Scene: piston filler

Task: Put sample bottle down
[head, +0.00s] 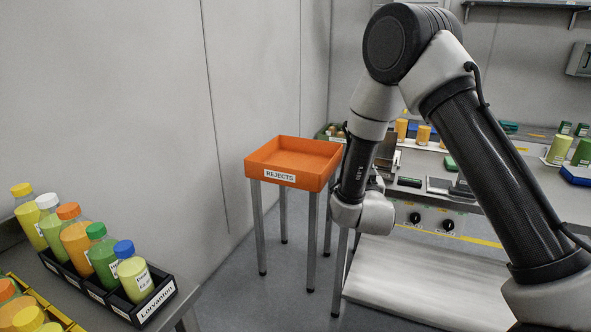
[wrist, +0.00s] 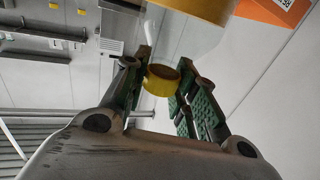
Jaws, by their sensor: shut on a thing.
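The sample bottle shows in the wrist view with a yellow cap (wrist: 160,82) between the finger pads. Its clear shoulder and yellow contents (wrist: 205,8) extend to the top edge, where the rest is cut off. My gripper (wrist: 164,66) has green-padded fingers and is shut on the bottle near its cap. In the head view my arm's wrist is just right of the orange REJECTS tray (head: 262,172), and my gripper and the held bottle are hidden behind the arm. The tray looks empty where visible. Part of it shows at the wrist view's top right (wrist: 268,12).
Behind my arm is a steel machine with a knobbed panel (head: 432,221). Green bottles (head: 560,148) and a blue box (head: 577,175) stand at right. Floor before the tray is clear.

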